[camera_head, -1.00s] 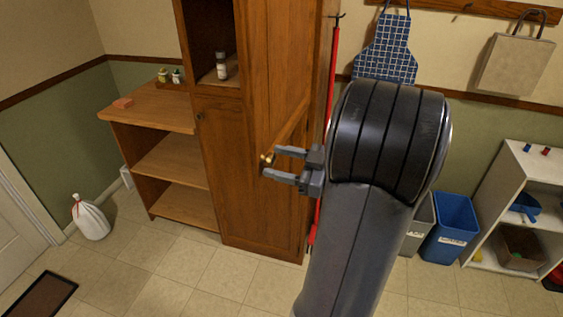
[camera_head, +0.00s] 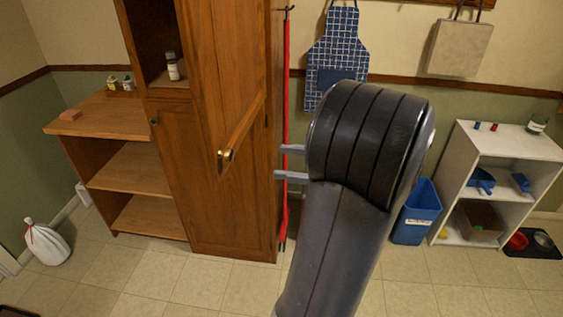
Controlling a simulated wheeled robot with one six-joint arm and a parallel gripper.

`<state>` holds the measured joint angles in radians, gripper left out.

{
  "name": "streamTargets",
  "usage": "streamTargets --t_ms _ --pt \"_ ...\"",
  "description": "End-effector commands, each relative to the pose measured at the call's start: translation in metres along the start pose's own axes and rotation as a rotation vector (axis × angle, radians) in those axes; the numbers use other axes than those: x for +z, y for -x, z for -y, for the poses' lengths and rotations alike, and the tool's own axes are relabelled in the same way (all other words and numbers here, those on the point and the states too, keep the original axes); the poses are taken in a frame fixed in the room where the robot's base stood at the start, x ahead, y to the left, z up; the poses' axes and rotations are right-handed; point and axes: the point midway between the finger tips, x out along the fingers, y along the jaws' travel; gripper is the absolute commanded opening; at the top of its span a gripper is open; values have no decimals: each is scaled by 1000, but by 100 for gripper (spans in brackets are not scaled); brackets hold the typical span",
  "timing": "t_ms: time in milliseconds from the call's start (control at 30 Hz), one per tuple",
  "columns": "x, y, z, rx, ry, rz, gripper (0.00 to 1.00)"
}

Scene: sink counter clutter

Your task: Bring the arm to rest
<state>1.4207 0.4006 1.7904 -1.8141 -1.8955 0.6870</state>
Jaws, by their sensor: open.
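My gripper (camera_head: 283,162) shows in the head view at the left side of my dark, rounded arm end. Its two grey fingers point left with a gap between them, open and empty. The base of the gripper is hidden behind my arm. The fingers appear in front of the red pole by the cabinet's right side. The cabinet door (camera_head: 225,80) with its brass knob (camera_head: 227,155) is to the left of the fingertips and apart from them.
A tall wooden cabinet (camera_head: 215,225) stands left of my arm, with an open upper compartment holding a bottle (camera_head: 173,68). Low wooden shelves (camera_head: 130,165) stand farther left. A blue bin (camera_head: 416,215) and a white shelf (camera_head: 515,147) are at right. Tiled floor is clear in front.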

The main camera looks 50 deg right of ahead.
Motion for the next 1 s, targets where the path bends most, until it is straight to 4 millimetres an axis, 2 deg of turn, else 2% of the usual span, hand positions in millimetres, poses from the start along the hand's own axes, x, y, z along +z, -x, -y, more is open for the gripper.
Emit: streamTargets --t_ms 233,367,800,1000 --pt "0 -1 0 0 0 0 53" --pt "-1 -8 0 -2 0 -1 53" --pt "-3 -78 0 -4 -1 -2 53" --pt "-2 -103 0 -3 0 -2 53"
